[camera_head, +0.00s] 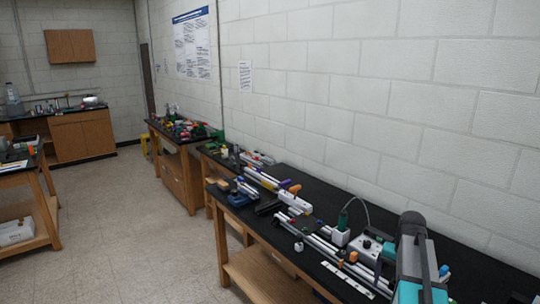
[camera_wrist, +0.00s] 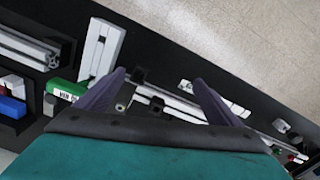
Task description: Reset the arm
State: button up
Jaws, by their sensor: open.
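My gripper (camera_wrist: 160,78) shows in the wrist view with its two dark fingers spread apart and nothing between the tips. It is above a black bench top (camera_wrist: 155,50). Silver extrusion bars (camera_wrist: 180,104) lie below and beyond the fingers, and a small black fitting (camera_wrist: 156,104) is on them. In the head view, a grey and teal part of my arm stands over the bench at the lower right. I cannot make out the fingers there.
The black bench (camera_head: 480,272) runs along a white block wall. Extrusion bars (camera_head: 318,247), a grey control box (camera_head: 367,248) and an orange-and-white tool (camera_head: 294,201) lie on it. The floor (camera_head: 130,235) is clear.

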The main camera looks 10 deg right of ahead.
jog(key=s+a+f+n, duration=0.25)
jog(key=a+f, duration=0.45)
jog(key=a, duration=0.4)
jog(key=s+a+f+n, duration=0.1)
jog(key=a+f+n, duration=0.2)
jog(key=a+f, duration=0.6)
jog(key=s+a+f+n, duration=0.25)
jog(key=a+f, duration=0.35)
jog(key=a, duration=0.6)
jog(key=s+f+g+b, duration=0.3)
jog(key=s+f+b, duration=0.3)
jog(key=s+f, duration=0.6)
jog(key=s+f+g+b, duration=0.2)
jog(key=s+f+b, duration=0.5)
jog(key=s+f, duration=0.6)
notch_tip(320, 180, down, 6)
jog(key=shift+s+d+f+g, duration=0.15)
jog(key=shift+f+g, duration=0.05)
jog(key=shift+g, duration=0.2)
